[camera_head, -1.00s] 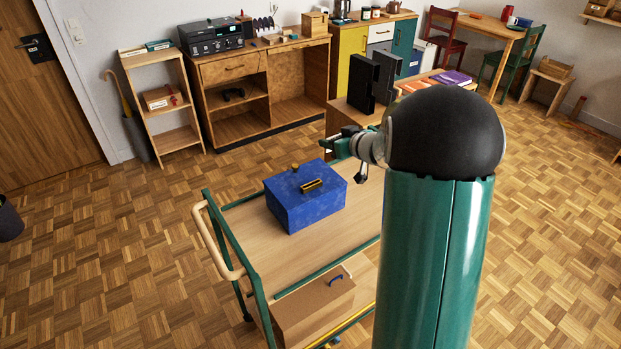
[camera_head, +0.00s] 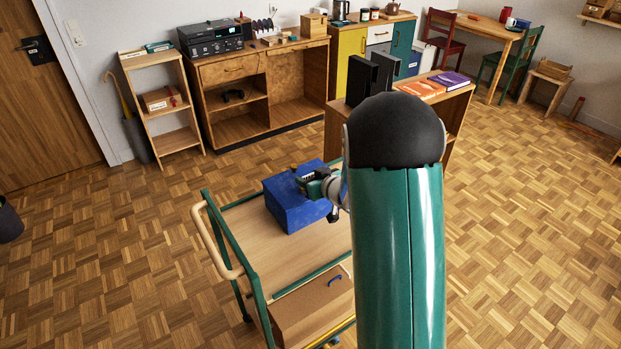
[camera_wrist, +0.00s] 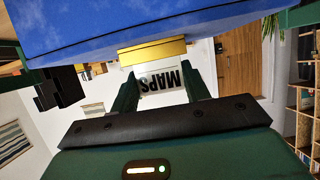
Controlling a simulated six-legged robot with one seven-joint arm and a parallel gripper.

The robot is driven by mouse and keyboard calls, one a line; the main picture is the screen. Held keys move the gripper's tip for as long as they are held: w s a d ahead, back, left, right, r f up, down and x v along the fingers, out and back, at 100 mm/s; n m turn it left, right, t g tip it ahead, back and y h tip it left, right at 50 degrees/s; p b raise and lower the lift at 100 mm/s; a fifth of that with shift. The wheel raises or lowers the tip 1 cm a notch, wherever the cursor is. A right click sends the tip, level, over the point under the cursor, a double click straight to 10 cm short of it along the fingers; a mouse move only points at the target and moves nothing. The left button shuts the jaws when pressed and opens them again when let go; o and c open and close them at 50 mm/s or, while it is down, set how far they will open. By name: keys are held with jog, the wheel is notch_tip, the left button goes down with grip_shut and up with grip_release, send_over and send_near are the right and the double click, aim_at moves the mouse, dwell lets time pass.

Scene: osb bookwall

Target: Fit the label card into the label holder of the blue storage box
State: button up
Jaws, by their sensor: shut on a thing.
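The blue storage box (camera_head: 292,210) stands on the wooden cart; it fills the top of the wrist view (camera_wrist: 150,22). Its brass-yellow label holder (camera_wrist: 152,52) shows as a bar on the box's edge in the wrist view. My gripper (camera_wrist: 163,92) is shut on the white label card (camera_wrist: 165,78), which reads MAPS upside down there. The card's far edge is close against the holder; I cannot tell whether it touches or has entered. In the head view my gripper (camera_head: 310,183) is at the box's upper right, and the card is hidden.
The cart (camera_head: 249,240) has green rails and a tan handle at its left. A brown box (camera_head: 310,310) with a blue handle sits lower at the front. A low bookcase (camera_head: 455,105) with books stands behind the cart. The cart top left of the box is bare.

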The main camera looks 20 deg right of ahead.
jog(key=o, duration=0.9)
jog(key=shift+o, duration=0.2)
jog(key=v, duration=1.2)
jog(key=s+a+r+m+g+h, duration=0.2)
jog(key=s+r+h, duration=0.3)
jog(key=r, duration=0.5)
jog(key=s+a+r+g+y, duration=0.1)
jog(key=s+a+g, duration=0.2)
jog(key=s+a, duration=0.3)
jog(key=s+a+r+g+y, duration=0.1)
jog(key=s+a+r+g, duration=0.1)
jog(key=s+a, duration=0.5)
jog(key=s, duration=0.5)
jog(key=shift+s+g, duration=0.35)
jog(key=shift+g, duration=0.05)
jog(key=shift+r, duration=0.1)
